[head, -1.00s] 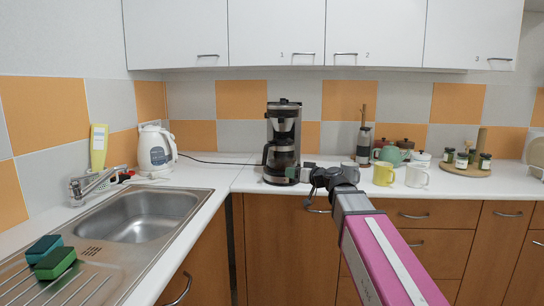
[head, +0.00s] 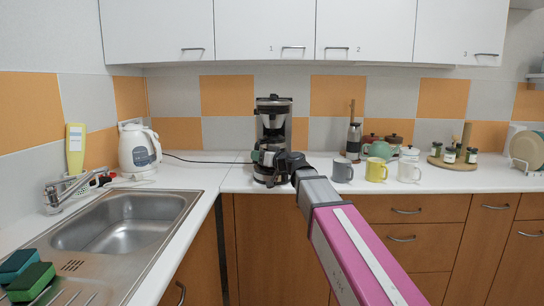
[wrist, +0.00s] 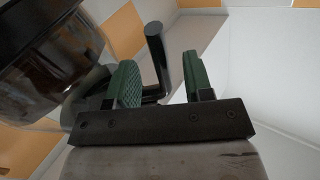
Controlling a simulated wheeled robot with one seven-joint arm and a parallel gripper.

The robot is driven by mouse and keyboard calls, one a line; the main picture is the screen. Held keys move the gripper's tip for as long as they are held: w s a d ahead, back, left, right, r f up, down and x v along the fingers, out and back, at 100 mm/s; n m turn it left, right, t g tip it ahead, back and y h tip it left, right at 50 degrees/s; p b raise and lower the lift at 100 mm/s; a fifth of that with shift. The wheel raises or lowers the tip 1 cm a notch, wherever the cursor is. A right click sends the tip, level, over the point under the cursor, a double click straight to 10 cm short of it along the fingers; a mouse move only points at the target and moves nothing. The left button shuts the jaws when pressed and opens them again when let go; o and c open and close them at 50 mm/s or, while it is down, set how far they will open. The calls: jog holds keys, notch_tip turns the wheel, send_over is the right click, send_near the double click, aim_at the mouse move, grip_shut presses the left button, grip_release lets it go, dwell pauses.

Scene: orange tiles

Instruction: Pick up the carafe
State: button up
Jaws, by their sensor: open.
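The carafe (head: 264,169) is a dark glass pot in the black and silver coffee maker (head: 273,118) on the counter. My gripper covers part of it in the head view. In the wrist view the dark, shiny body of the carafe (wrist: 48,75) fills the upper left. Its black handle (wrist: 156,50) stands out between the two green fingers of my gripper (wrist: 160,70). The fingers are apart, with gaps showing around the handle. In the head view my gripper (head: 272,157) is in front of the coffee maker, and its fingers are hard to make out.
Grey, yellow (head: 376,170) and white mugs stand right of the coffee maker, with a teapot (head: 379,149) behind. A white kettle (head: 139,150) and a sink (head: 125,220) are at left. Wall cabinets (head: 310,32) hang above. Counter between kettle and coffee maker is mostly clear.

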jog(key=x, duration=0.4)
jog(key=shift+w+a, duration=0.1)
grip_shut()
dwell(1.3)
